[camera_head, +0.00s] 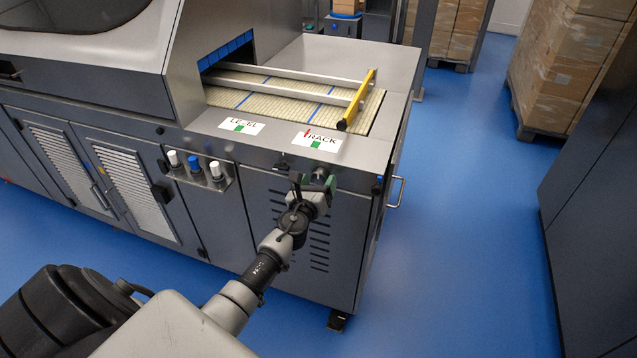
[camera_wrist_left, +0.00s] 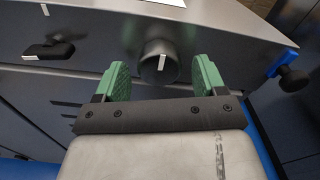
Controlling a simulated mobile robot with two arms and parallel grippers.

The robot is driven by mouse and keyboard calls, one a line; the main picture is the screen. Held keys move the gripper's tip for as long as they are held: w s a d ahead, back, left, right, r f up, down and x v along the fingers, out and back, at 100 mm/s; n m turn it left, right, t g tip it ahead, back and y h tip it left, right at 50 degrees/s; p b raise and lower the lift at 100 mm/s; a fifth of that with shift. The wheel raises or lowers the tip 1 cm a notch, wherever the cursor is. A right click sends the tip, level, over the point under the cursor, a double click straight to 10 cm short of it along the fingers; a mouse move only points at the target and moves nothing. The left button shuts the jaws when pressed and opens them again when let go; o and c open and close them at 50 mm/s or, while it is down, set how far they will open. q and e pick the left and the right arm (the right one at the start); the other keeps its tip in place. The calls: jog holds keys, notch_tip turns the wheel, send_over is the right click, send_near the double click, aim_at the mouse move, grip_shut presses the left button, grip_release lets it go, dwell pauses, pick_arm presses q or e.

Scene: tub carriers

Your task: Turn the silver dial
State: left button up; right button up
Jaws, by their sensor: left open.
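The silver dial (camera_wrist_left: 160,62) is a round knob with a white pointer line on its face, on the sloped front edge of the grey machine. In the left wrist view my left gripper (camera_wrist_left: 161,76) is open, with one green finger to each side of the dial. Gaps show between the fingers and the dial, and nothing is gripped. In the head view my left gripper (camera_head: 318,184) is at the machine's front edge below the TRACK label (camera_head: 316,140), largely hiding the dial. My right gripper is not in view.
A black handle (camera_wrist_left: 48,50) is left of the dial. A blue and black knob (camera_wrist_left: 288,72) is at the right corner. The LEVEL label (camera_head: 241,126), a belt with rails and a yellow bar (camera_head: 357,99) lie above. Blue floor is open to the right.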

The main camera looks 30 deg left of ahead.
pick_arm(q)
jog(key=shift+w+a, duration=0.1)
jog(key=shift+w, duration=0.25)
jog(key=shift+c, duration=0.5)
jog(key=c, duration=0.8)
jog(key=shift+c, duration=0.2)
jog(key=shift+n, duration=0.4)
